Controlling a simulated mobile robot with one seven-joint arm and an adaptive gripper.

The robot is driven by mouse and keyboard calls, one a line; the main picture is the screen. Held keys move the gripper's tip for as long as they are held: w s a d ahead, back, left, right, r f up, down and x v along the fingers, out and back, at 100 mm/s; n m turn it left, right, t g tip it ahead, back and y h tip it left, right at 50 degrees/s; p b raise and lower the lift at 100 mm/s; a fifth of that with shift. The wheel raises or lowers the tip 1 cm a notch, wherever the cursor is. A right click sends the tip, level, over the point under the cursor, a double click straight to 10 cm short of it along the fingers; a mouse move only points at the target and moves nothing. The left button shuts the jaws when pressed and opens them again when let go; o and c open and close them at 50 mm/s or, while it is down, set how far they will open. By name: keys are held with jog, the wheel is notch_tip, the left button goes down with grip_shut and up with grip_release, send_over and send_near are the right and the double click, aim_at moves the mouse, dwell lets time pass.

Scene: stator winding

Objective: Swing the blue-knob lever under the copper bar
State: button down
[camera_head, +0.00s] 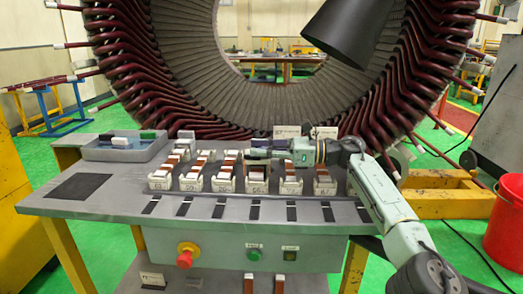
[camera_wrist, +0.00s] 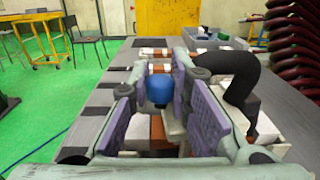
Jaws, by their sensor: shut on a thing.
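The blue knob (camera_wrist: 158,90) of the lever sits between the two purple finger pads of my gripper (camera_wrist: 165,105) in the wrist view. My gripper is shut on it. In the head view my gripper (camera_head: 262,148) reaches left over the rear row of white blocks and hides the knob. The lever's arm is mostly hidden by the fingers. A copper bar (camera_wrist: 158,132) shows between the fingers, nearer the camera than the knob. In the head view copper bars (camera_head: 257,168) rest on the white numbered blocks; which one belongs to this lever is unclear.
A grey bin (camera_head: 100,154) with green, blue and black pieces stands at the table's left rear. Several white blocks line the table (camera_head: 110,200). The large stator (camera_head: 130,75) rises behind. A control box with a red button (camera_head: 187,252) is in front. The left tabletop is mostly free.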

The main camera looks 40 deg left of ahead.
jog(key=c, duration=1.6)
grip_release()
jog(key=shift+s+a, duration=0.15)
jog(key=shift+a, duration=0.05)
jog(key=shift+o, duration=0.6)
jog(key=shift+d, duration=0.1)
jog(key=shift+t, duration=0.4)
